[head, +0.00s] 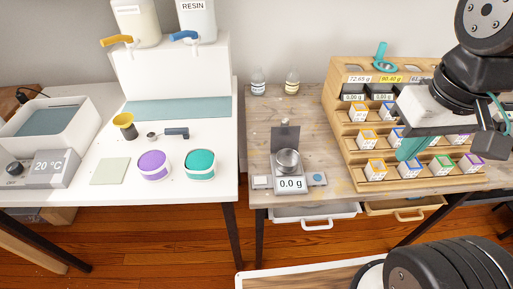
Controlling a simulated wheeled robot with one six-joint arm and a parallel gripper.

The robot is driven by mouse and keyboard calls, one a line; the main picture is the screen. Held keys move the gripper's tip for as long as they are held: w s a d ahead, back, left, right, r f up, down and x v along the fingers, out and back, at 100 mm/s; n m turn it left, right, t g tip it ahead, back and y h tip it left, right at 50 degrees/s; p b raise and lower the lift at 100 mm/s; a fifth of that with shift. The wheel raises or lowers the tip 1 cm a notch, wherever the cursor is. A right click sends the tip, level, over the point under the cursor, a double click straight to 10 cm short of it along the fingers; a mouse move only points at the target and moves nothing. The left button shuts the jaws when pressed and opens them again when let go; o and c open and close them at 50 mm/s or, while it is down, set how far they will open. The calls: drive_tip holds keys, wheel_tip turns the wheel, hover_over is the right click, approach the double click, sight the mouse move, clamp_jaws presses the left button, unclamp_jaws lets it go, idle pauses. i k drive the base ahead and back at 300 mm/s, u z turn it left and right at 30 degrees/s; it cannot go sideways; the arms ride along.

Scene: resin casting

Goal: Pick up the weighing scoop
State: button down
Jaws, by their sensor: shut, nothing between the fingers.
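A small scoop with a round metal bowl and a blue-grey handle (176,134) lies on the white table, behind the purple and teal tubs. It looks like the weighing scoop. My gripper (408,153) is at the right, in front of the wooden rack, far from the scoop. Its teal fingers are shut and empty, and they hide part of the rack's boxes.
A scale (291,184) reading 0.0 g holds a metal cup (288,160) on the wooden table. Purple (154,167) and teal (200,166) tubs stand in front of the scoop, a yellow-topped cup (125,126) left of it. Resin dispensers (197,22) stand behind.

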sight(152, 136)
drive_tip(key=z, duration=0.1)
drive_tip(key=k, duration=1)
drive_tip(key=u, duration=1.05)
drive_tip(key=i, duration=1.45)
drive_tip(key=z, duration=0.4)
